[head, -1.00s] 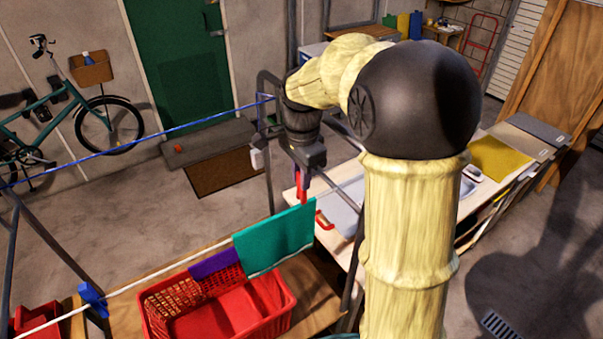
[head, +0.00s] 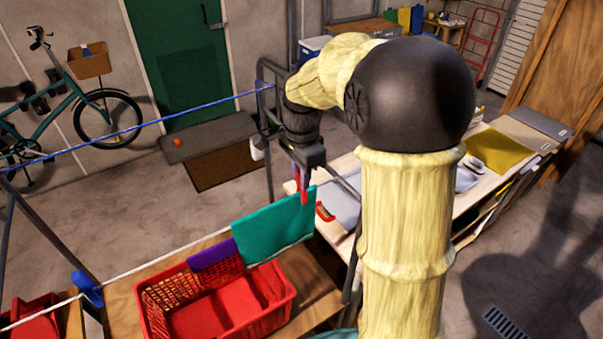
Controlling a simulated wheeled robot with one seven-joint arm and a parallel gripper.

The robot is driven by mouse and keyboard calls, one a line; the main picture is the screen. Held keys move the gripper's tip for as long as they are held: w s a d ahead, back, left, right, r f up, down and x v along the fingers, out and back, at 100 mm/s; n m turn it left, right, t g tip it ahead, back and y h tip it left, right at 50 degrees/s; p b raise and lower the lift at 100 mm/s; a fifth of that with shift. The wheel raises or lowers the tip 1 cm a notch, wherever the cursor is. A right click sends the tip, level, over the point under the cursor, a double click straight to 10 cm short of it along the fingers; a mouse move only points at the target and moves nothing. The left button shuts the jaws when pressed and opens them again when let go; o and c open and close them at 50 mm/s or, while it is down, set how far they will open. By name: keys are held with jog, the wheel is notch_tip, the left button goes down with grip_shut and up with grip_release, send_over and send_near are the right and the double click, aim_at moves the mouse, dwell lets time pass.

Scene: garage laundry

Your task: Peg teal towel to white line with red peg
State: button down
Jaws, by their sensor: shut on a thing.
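The teal towel (head: 272,232) hangs folded over the white line (head: 150,265), above the right end of a red crate. My gripper (head: 303,172) points down above the towel's right end and is shut on the red peg (head: 304,192). The peg is upright, and its lower end overlaps the towel's top edge in the picture. I cannot tell whether its prongs straddle the line and cloth or are in front of them.
A purple cloth (head: 214,254) hangs left of the towel. The red crate (head: 270,318) stands below on a wooden table. A blue line (head: 150,124) runs behind. A counter (head: 400,200) stands to the right.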

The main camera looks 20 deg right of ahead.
jog(key=shift+f+b, duration=0.3)
jog(key=shift+f, duration=0.45)
jog(key=c, duration=1.2)
grip_release()
jog(key=shift+c, duration=0.2)
jog(key=shift+r, duration=0.15)
jog(key=shift+r, duration=0.6)
notch_tip(320, 180, up, 16)
jog(key=b, duration=0.2)
jog(key=shift+s+b, duration=0.15)
jog(key=shift+b, duration=0.15)
jog(key=shift+d, duration=0.1)
